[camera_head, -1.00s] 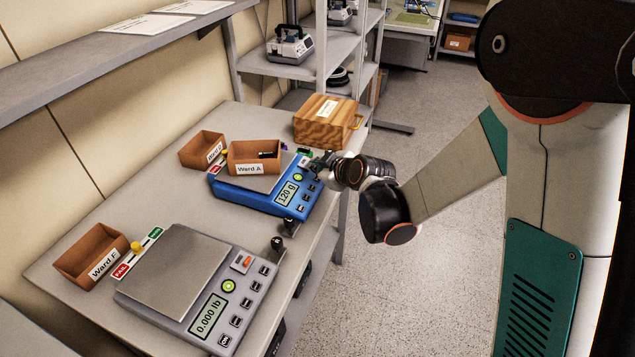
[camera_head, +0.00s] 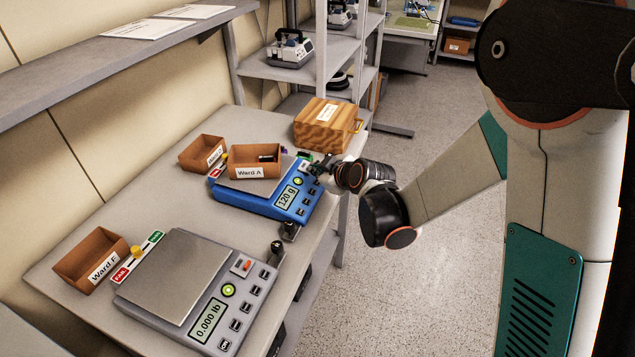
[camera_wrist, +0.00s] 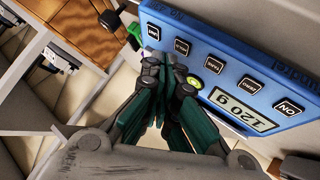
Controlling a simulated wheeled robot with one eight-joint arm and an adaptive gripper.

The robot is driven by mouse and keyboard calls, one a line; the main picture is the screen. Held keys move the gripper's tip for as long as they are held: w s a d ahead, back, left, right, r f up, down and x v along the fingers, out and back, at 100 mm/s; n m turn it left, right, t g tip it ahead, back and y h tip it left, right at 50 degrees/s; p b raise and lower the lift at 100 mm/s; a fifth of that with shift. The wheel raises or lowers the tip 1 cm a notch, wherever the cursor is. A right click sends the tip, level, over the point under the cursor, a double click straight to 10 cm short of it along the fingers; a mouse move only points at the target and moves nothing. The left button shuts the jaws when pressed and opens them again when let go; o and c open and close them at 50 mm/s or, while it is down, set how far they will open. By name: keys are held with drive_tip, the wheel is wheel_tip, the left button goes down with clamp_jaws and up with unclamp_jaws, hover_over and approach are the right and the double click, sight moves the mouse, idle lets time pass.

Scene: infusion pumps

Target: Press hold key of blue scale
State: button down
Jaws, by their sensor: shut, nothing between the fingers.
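The blue scale (camera_head: 232,197) stands on the bench with a brown Ward A bin (camera_head: 255,162) on its pan. Its display (camera_head: 287,196) reads 120 g. In the wrist view, the blue panel (camera_wrist: 225,45) carries a slanted row of dark keys and a lit green round button (camera_wrist: 195,82). The lower right key (camera_wrist: 289,107) reads ON; I cannot tell which one is the hold key. My gripper (camera_wrist: 163,62) is shut and empty, its tips close to the upper left keys. Contact cannot be told. In the head view, my gripper (camera_head: 318,170) is at the scale's right edge.
A wooden box (camera_head: 322,133) stands just behind the blue scale. A grey scale (camera_head: 178,275) reading 0.000 lb is nearer, with a Ward F bin (camera_head: 80,268) to its left. Another small bin (camera_head: 195,152) stands beside Ward A. Shelves (camera_head: 275,75) rise behind.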

drive_tip(key=shift+f, duration=0.15)
drive_tip(key=shift+a+f+b, duration=0.15)
drive_tip(key=shift+f+b, duration=0.15)
drive_tip(key=shift+b, duration=0.15)
drive_tip(key=shift+f+b, duration=0.3)
idle(0.7)
drive_tip(key=shift+r, duration=0.1)
drive_tip(key=shift+r+p, duration=0.45)
drive_tip(key=shift+r, duration=0.2)
drive_tip(key=r+p, duration=0.1)
drive_tip(key=d+r+p, duration=0.1)
drive_tip(key=r, duration=0.1)
drive_tip(key=r+p, duration=0.1)
drive_tip(key=shift+s+d+r, duration=0.25)
drive_tip(key=shift+r, duration=0.15)
idle(0.8)
